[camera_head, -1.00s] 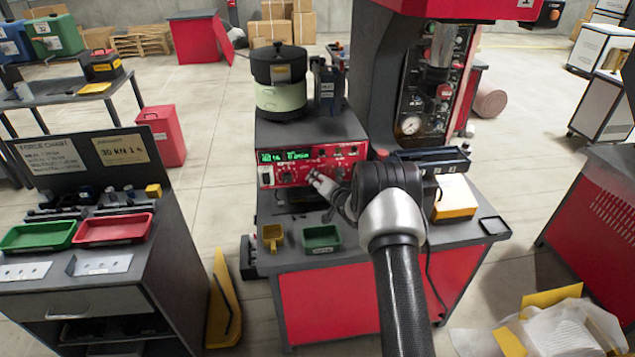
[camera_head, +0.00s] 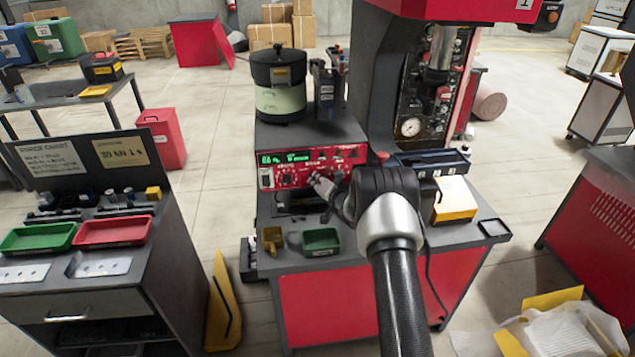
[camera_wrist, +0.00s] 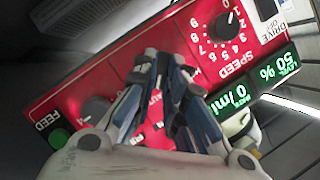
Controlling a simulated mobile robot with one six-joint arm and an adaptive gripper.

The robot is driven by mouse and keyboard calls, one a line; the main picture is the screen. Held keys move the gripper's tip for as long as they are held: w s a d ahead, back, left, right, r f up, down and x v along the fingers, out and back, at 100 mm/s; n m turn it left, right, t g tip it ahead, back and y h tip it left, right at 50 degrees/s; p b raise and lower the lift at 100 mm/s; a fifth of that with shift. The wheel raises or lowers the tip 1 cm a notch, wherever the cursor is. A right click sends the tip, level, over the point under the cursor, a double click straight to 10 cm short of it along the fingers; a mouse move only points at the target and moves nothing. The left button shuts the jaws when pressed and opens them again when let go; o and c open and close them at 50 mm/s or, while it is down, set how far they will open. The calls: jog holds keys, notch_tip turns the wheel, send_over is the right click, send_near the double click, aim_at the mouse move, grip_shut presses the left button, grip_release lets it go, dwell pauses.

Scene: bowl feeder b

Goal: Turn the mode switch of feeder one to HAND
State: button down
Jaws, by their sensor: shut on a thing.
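The red control panel (camera_head: 350,156) of the feeder unit faces me on the bench, below the lidded feeder bowl (camera_head: 281,98). My gripper (camera_head: 316,180) reaches its front from the right. In the wrist view the fingers of my gripper (camera_wrist: 165,68) are closed together at the middle of the red panel (camera_wrist: 118,62). The mode switch is hidden between and behind them, so its pointing direction cannot be read. Only parts of white lettering show around the fingers. The black SPEED dial (camera_wrist: 229,25) is beside them, apart from the fingers.
A grey knob (camera_wrist: 97,108) and a green FEED button (camera_wrist: 57,138) sit on the panel's other side. A green display (camera_wrist: 270,80) is lit. A yellow cup (camera_head: 271,240) and green tray (camera_head: 320,241) stand in front of the feeder. A press column stands at right.

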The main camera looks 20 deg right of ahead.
jog(key=shift+a, duration=0.1)
dwell(0.3)
jog(key=n+h+b, duration=0.2)
jog(key=n, duration=0.1)
jog(key=n+g+h+b, duration=0.1)
jog(key=n+b, duration=0.2)
jog(key=a+n+g+h+b, duration=0.1)
jog(key=n+h+b, duration=0.1)
jog(key=shift+w+a+r+n+h, duration=0.1)
jog(key=shift+w+r+n+h, duration=0.1)
jog(key=shift+r+n+h, duration=0.15)
jog(key=n+h+p, duration=0.1)
jog(key=n+p, duration=0.1)
jog(key=shift+a+h+p, duration=0.1)
jog(key=shift+h+p, duration=0.15)
jog(key=shift+p, duration=0.05)
jog(key=shift+w+f+n+h+p, duration=0.15)
jog(key=shift+n+h+p, duration=0.25)
jog(key=shift+n, duration=0.35)
jog(key=c, duration=1.6)
grip_release()
jog(key=shift+f, duration=0.1)
jog(key=shift+c, duration=0.2)
